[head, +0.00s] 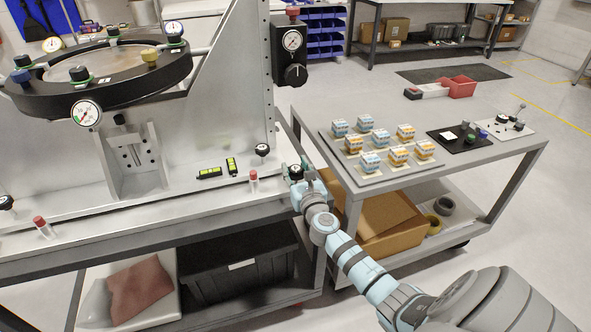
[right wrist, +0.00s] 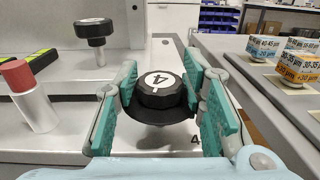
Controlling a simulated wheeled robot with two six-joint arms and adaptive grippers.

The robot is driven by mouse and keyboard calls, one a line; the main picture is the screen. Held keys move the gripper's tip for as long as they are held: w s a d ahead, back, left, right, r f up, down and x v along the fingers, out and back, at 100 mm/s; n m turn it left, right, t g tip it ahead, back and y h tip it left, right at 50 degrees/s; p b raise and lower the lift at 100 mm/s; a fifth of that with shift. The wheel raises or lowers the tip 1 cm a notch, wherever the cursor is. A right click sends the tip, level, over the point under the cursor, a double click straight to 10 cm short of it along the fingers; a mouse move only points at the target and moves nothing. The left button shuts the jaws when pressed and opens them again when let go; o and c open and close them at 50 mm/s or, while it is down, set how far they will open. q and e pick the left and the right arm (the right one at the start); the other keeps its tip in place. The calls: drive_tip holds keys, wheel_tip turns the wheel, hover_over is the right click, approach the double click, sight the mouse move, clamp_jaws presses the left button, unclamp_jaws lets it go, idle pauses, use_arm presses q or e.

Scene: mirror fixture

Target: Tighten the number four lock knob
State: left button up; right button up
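My left gripper is not in view.
Another black knob (right wrist: 95,29) and a red-capped post (right wrist: 25,95) stand left of my fingers. A gauge box (head: 292,50) hangs above on the fixture. To the right, a grey cart (head: 490,170) carries a tray of several labelled blocks, close to my right arm.

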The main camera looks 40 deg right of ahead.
drive_tip(key=c, duration=0.6)
